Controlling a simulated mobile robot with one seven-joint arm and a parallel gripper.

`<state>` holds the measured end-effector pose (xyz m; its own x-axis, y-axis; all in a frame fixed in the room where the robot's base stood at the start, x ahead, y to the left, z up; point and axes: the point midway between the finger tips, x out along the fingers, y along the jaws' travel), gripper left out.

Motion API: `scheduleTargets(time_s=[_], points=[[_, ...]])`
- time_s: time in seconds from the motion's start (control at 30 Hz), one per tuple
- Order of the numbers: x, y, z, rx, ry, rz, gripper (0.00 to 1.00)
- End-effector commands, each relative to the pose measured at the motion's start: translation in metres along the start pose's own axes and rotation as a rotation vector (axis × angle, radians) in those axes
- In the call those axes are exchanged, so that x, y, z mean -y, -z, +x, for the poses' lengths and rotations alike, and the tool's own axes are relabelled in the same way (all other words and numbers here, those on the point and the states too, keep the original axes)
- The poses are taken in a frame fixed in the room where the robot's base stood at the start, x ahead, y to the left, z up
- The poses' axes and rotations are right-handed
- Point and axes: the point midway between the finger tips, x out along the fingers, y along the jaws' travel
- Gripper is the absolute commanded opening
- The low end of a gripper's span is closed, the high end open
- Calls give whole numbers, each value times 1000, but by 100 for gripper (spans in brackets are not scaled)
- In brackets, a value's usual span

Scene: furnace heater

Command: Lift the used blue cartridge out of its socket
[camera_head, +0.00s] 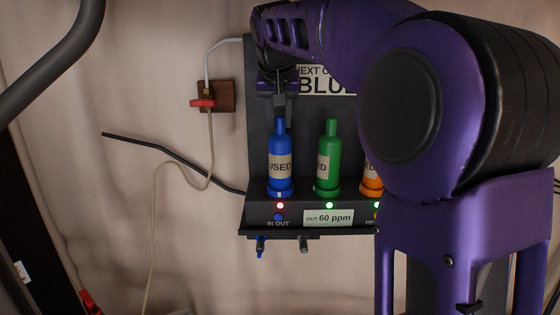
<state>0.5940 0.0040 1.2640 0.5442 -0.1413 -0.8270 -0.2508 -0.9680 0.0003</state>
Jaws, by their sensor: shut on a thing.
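The used blue cartridge (280,165) stands upright at the left of the dark cartridge unit (262,208), with a "USED" label on its front. Its base meets a blue ring at the socket; I cannot tell whether it is fully seated. My gripper (280,112) comes down from above and is shut on the neck of the blue cartridge. A red light (280,205) glows on the panel below it. A sign (325,82) behind reads "BLUE", partly hidden by my arm.
A green cartridge (328,158) stands close to the right, with an orange cartridge (371,180) beyond it, partly hidden by my arm. A red-handled switch (203,103) and hanging cables are at the left. A label (328,218) reads "OUT 60 ppm".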

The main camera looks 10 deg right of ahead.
Motion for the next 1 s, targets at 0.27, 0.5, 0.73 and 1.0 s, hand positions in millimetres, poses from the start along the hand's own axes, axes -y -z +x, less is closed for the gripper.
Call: scheduleTargets(time_s=[0.27,0.5,0.73,1.0], points=[[0,9,-13,-6,1,0,0],[0,14,-20,-7,1,0,0],[0,14,-21,-7,1,0,0],[0,17,-24,-7,1,0,0]])
